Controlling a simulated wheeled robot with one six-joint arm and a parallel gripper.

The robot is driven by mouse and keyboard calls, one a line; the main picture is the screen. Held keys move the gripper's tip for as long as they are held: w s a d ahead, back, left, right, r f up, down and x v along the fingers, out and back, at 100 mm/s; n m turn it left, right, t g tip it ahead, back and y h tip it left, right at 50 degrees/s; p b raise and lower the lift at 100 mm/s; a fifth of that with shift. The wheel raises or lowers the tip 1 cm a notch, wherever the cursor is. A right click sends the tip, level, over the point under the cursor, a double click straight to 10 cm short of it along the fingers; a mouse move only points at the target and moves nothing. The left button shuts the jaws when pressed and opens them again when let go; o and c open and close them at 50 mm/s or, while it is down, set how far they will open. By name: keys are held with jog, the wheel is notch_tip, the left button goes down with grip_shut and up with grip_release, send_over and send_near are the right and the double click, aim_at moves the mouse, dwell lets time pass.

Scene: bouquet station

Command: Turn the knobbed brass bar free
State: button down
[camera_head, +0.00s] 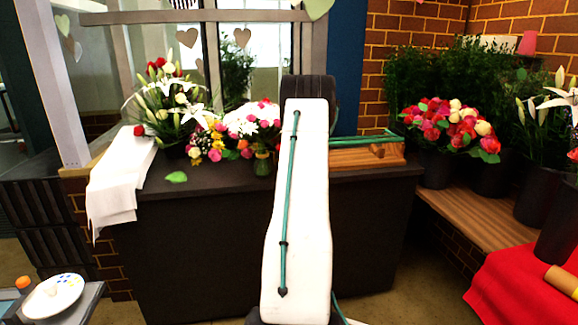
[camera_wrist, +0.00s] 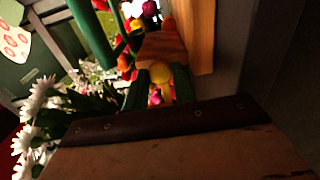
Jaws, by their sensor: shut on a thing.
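A rounded yellow, brass-coloured knob (camera_wrist: 160,73) shows in the wrist view, with more yellow just to its right; I take it as part of the knobbed brass bar. My gripper (camera_wrist: 161,90) has dark green fingers on both sides of it and is shut on it. The rest of the bar is hidden by the fingers and the dark brown, riveted edge in front. In the head view my white arm blocks the middle, and the gripper and bar cannot be made out. A wooden box (camera_head: 350,158) lies on the counter right of the arm.
The dark counter (camera_head: 215,225) holds bouquets (camera_head: 250,125) left of my arm and a white cloth (camera_head: 115,185) at its left end. Roses (camera_head: 455,125) stand in dark buckets at the right. A plate (camera_head: 52,297) sits at lower left. White flowers (camera_wrist: 35,115) crowd the wrist view's left.

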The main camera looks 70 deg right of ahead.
jog(key=shift+f, duration=0.1)
jog(key=c, duration=1.1)
grip_release()
jog(key=shift+c, duration=0.2)
jog(key=v, duration=0.7)
jog(key=shift+s+a, duration=0.2)
jog(key=shift+a, duration=0.15)
